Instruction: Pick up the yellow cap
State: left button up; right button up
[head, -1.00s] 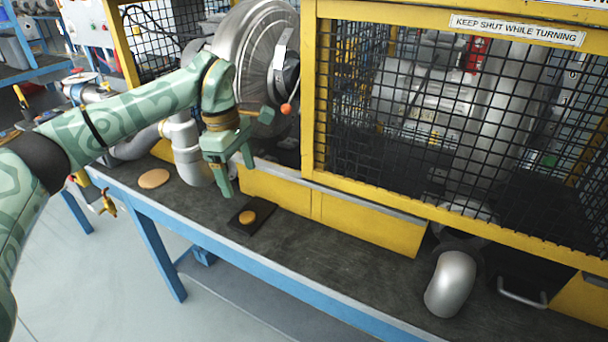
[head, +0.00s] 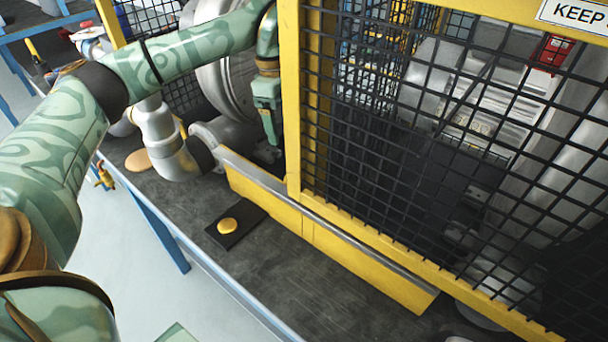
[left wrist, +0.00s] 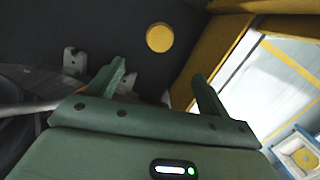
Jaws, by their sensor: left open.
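A round yellow cap (head: 229,225) lies on a small dark square pad (head: 250,232) on the bench, in front of the yellow guard base. My left gripper (head: 271,128) hangs behind and above it, beside the silver blower housing and the yellow post; the cap is well clear of it. In the left wrist view my left gripper (left wrist: 158,75) is open with nothing between its fingers. A round yellow disc (left wrist: 160,37) on a dark surface shows beyond the fingertips there; I cannot tell whether it is the same cap. My right gripper is not in view.
The yellow-framed mesh guard (head: 292,100) stands right of my left gripper. Silver pipework (head: 165,145) and a tan disc (head: 138,160) are on the bench to the left. A brass tap (head: 104,176) is at the front edge.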

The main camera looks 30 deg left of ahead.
pick_arm(q)
jog(key=f+b, duration=0.1)
jog(key=f, duration=0.2)
jog(key=f+b, duration=0.1)
jog(key=f, duration=0.3)
jog(key=d+f+b, duration=0.1)
jog(key=f+b, duration=0.1)
jog(key=f, duration=0.1)
jog(key=shift+w+d+f, duration=0.1)
jog(key=shift+w+f, duration=0.05)
jog(key=shift+f, duration=0.1)
jog(key=f+b, duration=0.1)
jog(key=f, duration=0.3)
jog(key=f+b, duration=0.1)
jog(key=f, duration=0.1)
jog(key=shift+d+b, duration=0.3)
jog(key=shift+d, duration=0.05)
jog(key=shift+r, duration=0.25)
jog(key=shift+c, duration=0.6)
jog(key=c, duration=0.9)
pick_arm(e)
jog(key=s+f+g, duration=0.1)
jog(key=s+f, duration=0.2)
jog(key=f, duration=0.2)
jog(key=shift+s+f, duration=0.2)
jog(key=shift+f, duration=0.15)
